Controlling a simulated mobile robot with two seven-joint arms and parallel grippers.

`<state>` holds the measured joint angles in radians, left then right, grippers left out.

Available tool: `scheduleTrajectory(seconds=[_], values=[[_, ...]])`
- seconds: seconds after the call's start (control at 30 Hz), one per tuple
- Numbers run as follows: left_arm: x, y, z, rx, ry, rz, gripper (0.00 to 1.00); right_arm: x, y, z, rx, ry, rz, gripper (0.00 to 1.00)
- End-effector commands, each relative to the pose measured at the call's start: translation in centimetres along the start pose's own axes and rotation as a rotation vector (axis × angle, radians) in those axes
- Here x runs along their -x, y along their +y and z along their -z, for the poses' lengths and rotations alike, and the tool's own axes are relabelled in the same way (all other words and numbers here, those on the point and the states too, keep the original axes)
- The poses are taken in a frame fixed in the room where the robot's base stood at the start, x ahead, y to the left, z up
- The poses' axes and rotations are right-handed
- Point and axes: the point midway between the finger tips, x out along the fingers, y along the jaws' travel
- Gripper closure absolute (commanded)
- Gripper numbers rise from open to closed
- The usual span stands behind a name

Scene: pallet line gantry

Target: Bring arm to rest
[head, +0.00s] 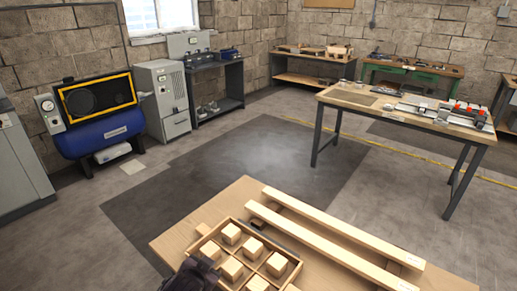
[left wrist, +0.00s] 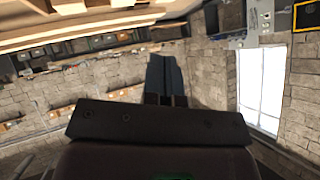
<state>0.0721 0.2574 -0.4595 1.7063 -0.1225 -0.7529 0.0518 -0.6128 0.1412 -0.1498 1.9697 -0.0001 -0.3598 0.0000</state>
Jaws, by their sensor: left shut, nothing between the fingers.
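My left gripper (left wrist: 168,70) shows in the left wrist view as two dark fingers pressed together, with nothing between them. In the head view a dark part of my left arm or gripper (head: 192,277) shows at the bottom edge, by the near left corner of a wooden divided tray (head: 214,233); whether it touches the tray I cannot tell. My right gripper is in neither view.
The tray holds several wooden blocks (head: 231,233) on a wooden table (head: 180,238). Two long wooden beams (head: 330,242) lie beside it. A workbench (head: 345,97) with metal equipment stands at the back right. A blue compressor (head: 100,135) stands at left. The floor between is clear.

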Motion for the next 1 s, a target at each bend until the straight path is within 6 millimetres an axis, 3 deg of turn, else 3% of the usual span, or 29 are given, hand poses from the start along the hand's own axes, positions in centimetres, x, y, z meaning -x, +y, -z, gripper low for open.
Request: scheduleTrajectory(seconds=[0.17, 0.27, 0.37, 0.5, 0.73, 0.83, 1.0], values=[[2.8, -0.8, -0.7, 0.111, 0.138, 0.008, 1.00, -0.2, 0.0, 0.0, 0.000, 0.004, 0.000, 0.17], [4.7, -1.5, -2.3, 0.175, 0.189, 0.030, 1.00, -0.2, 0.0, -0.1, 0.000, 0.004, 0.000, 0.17], [7.0, -2.2, -4.6, 0.243, 0.222, 0.063, 1.00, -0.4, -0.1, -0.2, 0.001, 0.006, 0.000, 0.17], [10.4, -3.0, -9.3, 0.329, 0.213, 0.121, 1.00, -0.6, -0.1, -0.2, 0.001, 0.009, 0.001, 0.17], [14.9, -2.3, -17.5, 0.412, 0.082, 0.179, 1.00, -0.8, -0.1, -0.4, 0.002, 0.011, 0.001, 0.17], [15.9, -1.4, -19.7, 0.427, 0.038, 0.181, 1.00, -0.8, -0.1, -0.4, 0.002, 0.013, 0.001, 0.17], [16.5, -0.8, -20.9, 0.433, 0.013, 0.179, 1.00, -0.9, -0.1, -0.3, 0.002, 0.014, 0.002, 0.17]])
